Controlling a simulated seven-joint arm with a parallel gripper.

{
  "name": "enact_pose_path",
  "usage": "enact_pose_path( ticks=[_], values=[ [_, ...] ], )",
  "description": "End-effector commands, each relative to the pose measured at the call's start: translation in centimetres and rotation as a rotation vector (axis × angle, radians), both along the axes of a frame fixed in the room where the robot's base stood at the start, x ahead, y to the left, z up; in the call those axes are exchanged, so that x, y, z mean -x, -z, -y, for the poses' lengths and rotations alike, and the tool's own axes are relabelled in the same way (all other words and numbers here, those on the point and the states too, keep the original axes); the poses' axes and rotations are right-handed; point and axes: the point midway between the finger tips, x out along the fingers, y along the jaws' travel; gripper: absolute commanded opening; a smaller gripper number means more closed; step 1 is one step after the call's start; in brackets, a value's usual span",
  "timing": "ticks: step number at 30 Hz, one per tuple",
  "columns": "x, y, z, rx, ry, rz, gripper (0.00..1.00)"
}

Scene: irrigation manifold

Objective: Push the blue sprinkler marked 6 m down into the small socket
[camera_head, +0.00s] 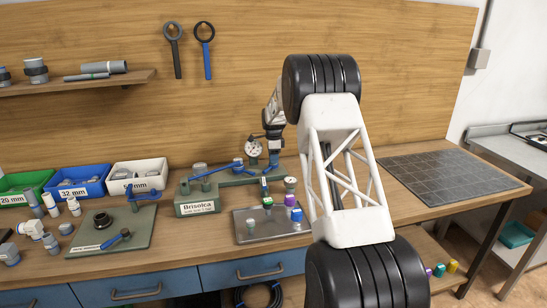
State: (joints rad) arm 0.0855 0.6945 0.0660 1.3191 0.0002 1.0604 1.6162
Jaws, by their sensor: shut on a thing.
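My gripper (273,160) is seen small and from behind. It points down over the rear of the bench, near a dial gauge. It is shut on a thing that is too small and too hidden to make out. In front of it is a grey metal tray (262,236) with several small fittings. A blue-topped piece (297,214) stands on the right of the tray, with a purple one (291,199) behind it. A green-and-white piece (266,199) is left of them. I cannot read any 6 m marking or tell which opening is the small socket.
The green Brisolca manifold (197,206) with blue levers and a dial gauge (254,149) stands behind and left of the tray. Labelled bins, such as the white one (140,177), and a green plate (90,243) are farther left. The dark tiled mat (440,178) at right is clear.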

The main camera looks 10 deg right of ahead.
Motion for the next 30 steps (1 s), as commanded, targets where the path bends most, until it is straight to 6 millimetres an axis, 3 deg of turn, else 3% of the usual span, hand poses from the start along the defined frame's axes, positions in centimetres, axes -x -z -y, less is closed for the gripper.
enact_pose_path(
  ticks=[9, 10, 15, 21, 24, 30],
  values=[
    [0.01, 0.19, 0.00, 0.000, 0.000, -0.001, 0.16],
    [0.01, 0.21, 0.00, 0.000, 0.000, -0.001, 0.43],
    [0.02, 0.22, 0.00, 0.000, 0.000, -0.001, 0.69],
    [0.01, 0.17, 0.00, 0.000, 0.000, -0.001, 0.70],
    [0.01, 0.17, 0.00, 0.000, 0.000, -0.001, 0.85],
    [0.01, 0.15, 0.00, 0.000, 0.000, 0.000, 0.87]
  ],
)
